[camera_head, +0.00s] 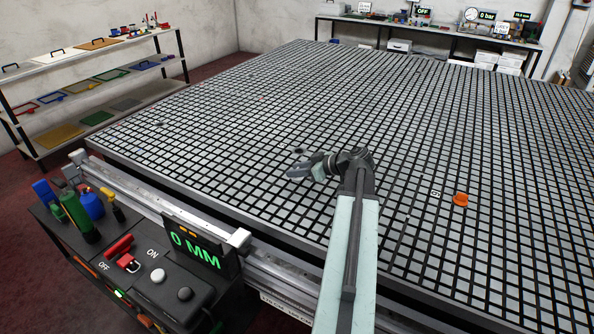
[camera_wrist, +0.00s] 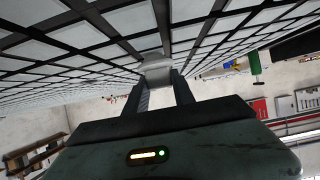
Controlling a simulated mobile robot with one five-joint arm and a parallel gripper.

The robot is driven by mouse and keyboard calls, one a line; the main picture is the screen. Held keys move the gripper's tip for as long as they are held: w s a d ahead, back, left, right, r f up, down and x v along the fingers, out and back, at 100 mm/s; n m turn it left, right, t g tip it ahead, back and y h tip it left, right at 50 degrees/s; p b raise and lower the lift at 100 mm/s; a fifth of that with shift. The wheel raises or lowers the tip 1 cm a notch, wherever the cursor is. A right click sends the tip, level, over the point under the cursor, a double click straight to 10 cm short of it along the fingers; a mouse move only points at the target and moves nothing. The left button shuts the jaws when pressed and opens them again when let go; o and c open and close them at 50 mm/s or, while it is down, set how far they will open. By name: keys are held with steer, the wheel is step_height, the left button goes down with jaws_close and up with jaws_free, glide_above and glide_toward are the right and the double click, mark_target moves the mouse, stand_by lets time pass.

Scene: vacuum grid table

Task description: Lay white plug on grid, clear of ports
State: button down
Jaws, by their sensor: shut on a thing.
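My gripper (camera_head: 303,167) is over the left middle part of the grid table (camera_head: 230,135) in the head view, low over the surface. In the wrist view my gripper (camera_wrist: 161,80) is shut on the white plug (camera_wrist: 155,66), a pale rounded piece between the two dark fingertips. The grid of pale tiles and dark grooves is close by the plug in that view. I cannot tell whether the plug touches it. The plug is too small to make out surely in the head view.
An orange plug (camera_head: 460,199) stands on the grid to the right of my arm, near a small white marker (camera_head: 434,193). A control box (camera_head: 165,290) and a "0 MM" display (camera_head: 196,248) are at the near left edge. Most of the grid is bare.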

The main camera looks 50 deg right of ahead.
steer(key=shift+f, duration=0.15)
steer(key=c, duration=1)
jaws_free()
steer(key=shift+o, duration=0.2)
steer(key=shift+s, duration=0.1)
steer(key=p+v, duration=0.3)
steer(key=v, duration=0.4)
steer(key=shift+s+d+r+p, duration=0.15)
steer(key=shift+s+r+p, duration=0.15)
steer(key=shift+p, duration=0.05)
